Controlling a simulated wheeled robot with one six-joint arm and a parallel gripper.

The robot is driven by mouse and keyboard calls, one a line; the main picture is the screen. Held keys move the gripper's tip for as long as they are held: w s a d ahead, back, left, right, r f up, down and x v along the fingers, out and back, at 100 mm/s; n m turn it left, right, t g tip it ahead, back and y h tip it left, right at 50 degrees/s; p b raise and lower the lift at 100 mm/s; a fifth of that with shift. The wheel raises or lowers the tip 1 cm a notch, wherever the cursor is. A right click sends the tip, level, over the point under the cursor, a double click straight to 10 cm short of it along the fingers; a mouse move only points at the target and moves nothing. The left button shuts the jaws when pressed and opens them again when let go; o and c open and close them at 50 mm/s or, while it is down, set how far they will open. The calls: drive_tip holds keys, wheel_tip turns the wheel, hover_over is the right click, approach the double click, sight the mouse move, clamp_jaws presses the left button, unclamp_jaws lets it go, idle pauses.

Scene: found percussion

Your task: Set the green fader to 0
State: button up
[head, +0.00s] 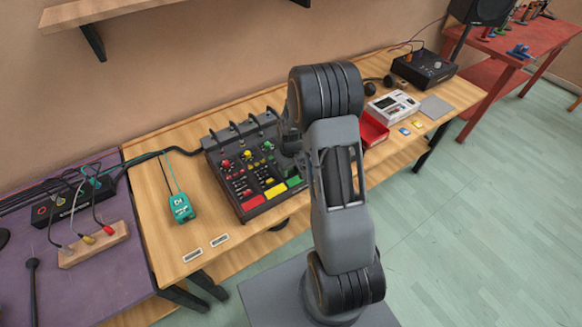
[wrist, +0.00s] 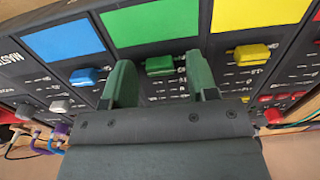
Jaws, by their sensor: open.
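The mixer (head: 222,170) sits on the wooden table, with red, yellow and green panels along its near edge. In the wrist view the green fader cap (wrist: 160,65) lies just past the green panel (wrist: 150,22), near that end of its track. My gripper (wrist: 159,58) is open, with one finger on each side of the green cap; whether either finger touches it I cannot tell. The scale marks beside the cap are too small to read. In the head view my arm hides the gripper and the green fader.
A blue fader cap (wrist: 88,76) and a yellow fader cap (wrist: 252,54) flank the green one closely. Cables leave the mixer's back edge. A teal box (head: 181,208) stands left of the mixer, a red tray (head: 374,129) to its right.

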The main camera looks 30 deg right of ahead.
clamp_jaws()
idle(0.6)
